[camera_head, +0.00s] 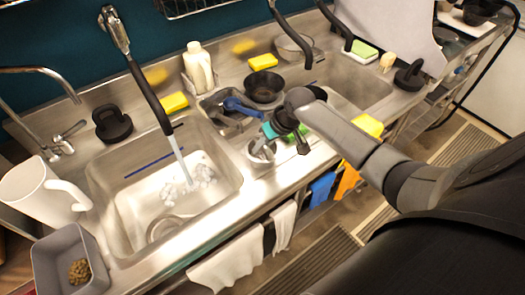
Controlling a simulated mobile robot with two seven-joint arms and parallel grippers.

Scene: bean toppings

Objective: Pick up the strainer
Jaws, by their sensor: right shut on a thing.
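A small metal strainer (262,153) shows at the front edge of the counter, between the two sinks. My right arm comes in from the right, and its dark gripper (274,139) is shut on the strainer from above. The gripper body and wrist hide part of the strainer's upper side, and the exact grip on it is hard to see. I cannot tell whether the strainer touches the counter. My left gripper is not in view.
Water runs from a black faucet (150,97) into the left sink (130,183). A black pan (264,86), a blue-handled tool (240,107) and a teal item (269,130) lie close by. A grey container (50,262) with beans and a white pitcher (32,197) stand left.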

